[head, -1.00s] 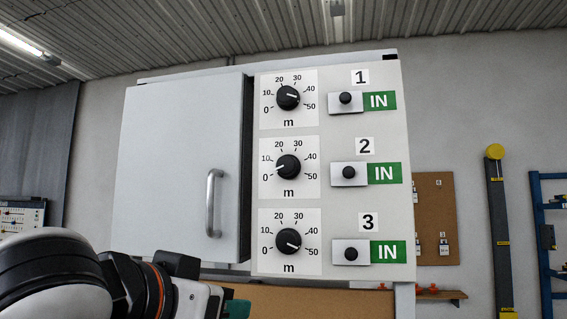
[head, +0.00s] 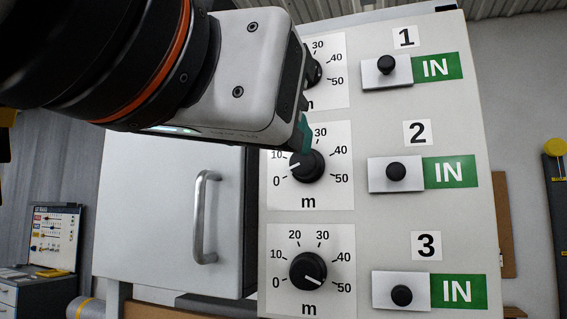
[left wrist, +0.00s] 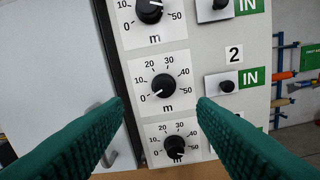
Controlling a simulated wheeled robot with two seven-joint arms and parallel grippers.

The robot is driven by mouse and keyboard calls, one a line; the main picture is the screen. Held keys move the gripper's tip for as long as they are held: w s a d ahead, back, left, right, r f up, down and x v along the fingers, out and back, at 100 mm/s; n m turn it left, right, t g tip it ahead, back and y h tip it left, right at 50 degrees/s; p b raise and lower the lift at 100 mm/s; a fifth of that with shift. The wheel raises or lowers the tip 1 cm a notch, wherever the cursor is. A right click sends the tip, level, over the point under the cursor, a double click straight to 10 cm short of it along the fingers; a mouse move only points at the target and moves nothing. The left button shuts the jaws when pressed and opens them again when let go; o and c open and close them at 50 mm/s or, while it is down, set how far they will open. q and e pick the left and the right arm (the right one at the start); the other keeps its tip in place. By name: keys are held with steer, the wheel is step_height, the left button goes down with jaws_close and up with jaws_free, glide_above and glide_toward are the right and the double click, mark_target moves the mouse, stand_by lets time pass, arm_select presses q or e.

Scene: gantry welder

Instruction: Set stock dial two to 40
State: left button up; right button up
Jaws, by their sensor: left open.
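Stock dial two is a black round knob (head: 306,166) on a white scale plate marked 0 to 50, beside the number 2. Its white pointer aims left, between 0 and 10. In the left wrist view the same knob (left wrist: 164,86) lies ahead, between my two teal fingers. My left gripper (head: 303,134) is open and empty, with its fingertips close to the upper edge of dial two in the head view. The fingers (left wrist: 162,104) appear still short of the knob and not touching it. My right gripper is not in view.
Dial one (head: 313,71) is partly hidden behind my left gripper. Dial three (head: 308,271) sits below, pointing near 50. Black buttons (head: 396,171) with green IN labels line the right side. A cabinet door with a metal handle (head: 200,217) stands left.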

mark_target(303, 163)
arm_select(q)
steer(key=x, duration=0.2)
steer(key=p+x, duration=0.1)
steer(key=x, duration=0.1)
steer(key=p+x, duration=0.1)
steer(key=x, duration=0.1)
steer(key=shift+w+d+f, duration=0.1)
steer(key=shift+w+d, duration=0.1)
steer(key=shift+d, duration=0.3)
steer(key=p+x, duration=0.1)
steer(key=x, duration=0.2)
steer(key=shift+a+f, duration=0.1)
steer(key=shift+a, duration=0.05)
steer(key=shift+w, duration=0.15)
steer(key=shift+c, duration=0.9)
steer(key=c, duration=0.8)
steer(key=shift+f, duration=0.1)
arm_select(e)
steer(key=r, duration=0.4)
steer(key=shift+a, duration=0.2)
arm_select(q)
steer(key=shift+m, duration=0.3)
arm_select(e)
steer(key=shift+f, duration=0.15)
